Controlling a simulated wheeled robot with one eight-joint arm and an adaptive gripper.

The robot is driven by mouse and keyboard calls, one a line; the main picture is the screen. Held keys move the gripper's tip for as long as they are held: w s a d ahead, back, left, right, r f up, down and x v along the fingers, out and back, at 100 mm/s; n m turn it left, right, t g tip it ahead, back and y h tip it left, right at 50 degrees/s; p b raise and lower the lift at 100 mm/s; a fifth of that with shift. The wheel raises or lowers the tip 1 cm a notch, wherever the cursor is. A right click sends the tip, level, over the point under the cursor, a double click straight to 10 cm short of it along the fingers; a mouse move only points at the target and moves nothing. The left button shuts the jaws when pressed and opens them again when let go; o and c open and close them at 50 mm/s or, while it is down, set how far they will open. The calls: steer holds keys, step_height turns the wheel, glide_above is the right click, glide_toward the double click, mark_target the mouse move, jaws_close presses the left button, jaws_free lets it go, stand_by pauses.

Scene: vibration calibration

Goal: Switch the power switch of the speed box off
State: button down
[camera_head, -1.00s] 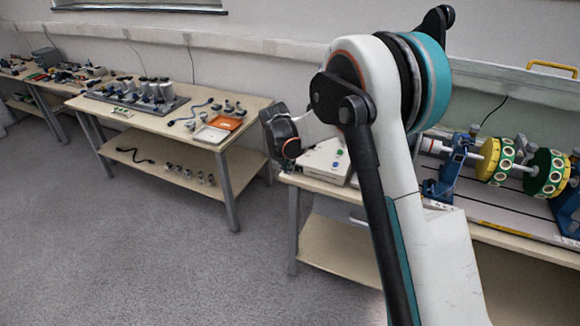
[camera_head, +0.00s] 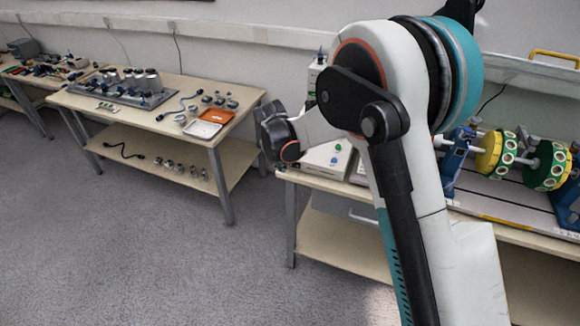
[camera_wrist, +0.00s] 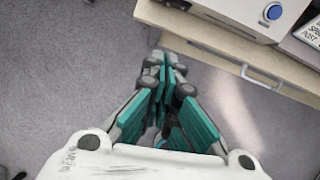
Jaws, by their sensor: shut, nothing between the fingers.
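In the wrist view my gripper (camera_wrist: 165,62) is shut and empty, its teal and grey fingers pointing toward the table's front side with grey floor beneath. A light box with a blue round button (camera_wrist: 272,12) is at the top right. A label partly reading "SPEED" (camera_wrist: 311,32) is cut off at the right edge; I cannot tell which box it belongs to. In the head view a pale box with a green button (camera_head: 331,160) sits on the table, partly behind my arm. No power switch can be made out. My fingers are not discernible in the head view.
The near table (camera_head: 296,178) has a drawer with a handle (camera_wrist: 262,76) below its top. A rig with yellow and green discs (camera_head: 492,152) stands at the right. Another table (camera_head: 216,142) at the left holds an orange tray (camera_head: 216,116) and fittings. The floor between is clear.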

mark_target(294, 166)
steer(key=shift+w+d+f+b, duration=0.3)
steer(key=shift+w+f+b, duration=0.4)
steer(key=shift+w+f, duration=0.7)
steer(key=shift+w+d+f+b, duration=0.25)
steer(key=shift+w+f+b, duration=0.4)
steer(key=shift+w+f, duration=0.75)
steer(key=shift+w+d+f+b, duration=0.3)
steer(key=shift+w+f+b, duration=0.55)
steer(key=shift+f, duration=0.9)
